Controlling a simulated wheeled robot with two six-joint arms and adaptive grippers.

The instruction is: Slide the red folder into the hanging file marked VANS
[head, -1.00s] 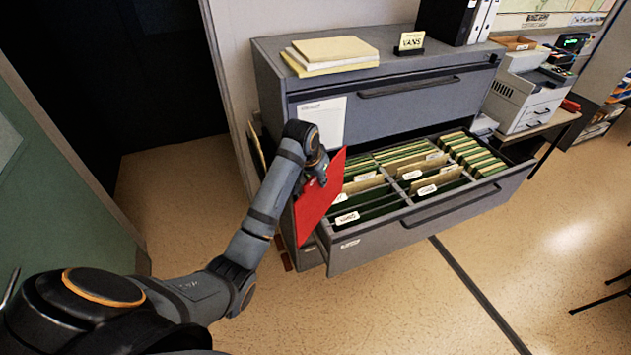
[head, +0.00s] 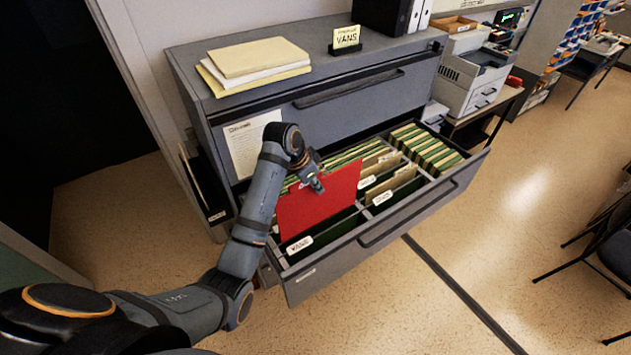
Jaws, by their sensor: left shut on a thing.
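The red folder (head: 318,208) is held upright over the left part of the open file drawer (head: 365,238). My left gripper (head: 314,184) is shut on its top edge. The hanging file marked VANS (head: 300,245) shows its white tab at the front left of the drawer, just below and in front of the folder. The folder hides part of the files behind it; whether its lower edge is inside a file I cannot tell. A small VANS sign (head: 346,38) stands on the cabinet top. My right gripper is not in view.
The grey cabinet (head: 330,115) has a closed upper drawer above the open one. Yellow and white folders (head: 254,62) lie on its top. Other hanging files with green and tan dividers (head: 425,148) fill the drawer's right side. A printer (head: 474,75) stands beyond, and open floor lies in front.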

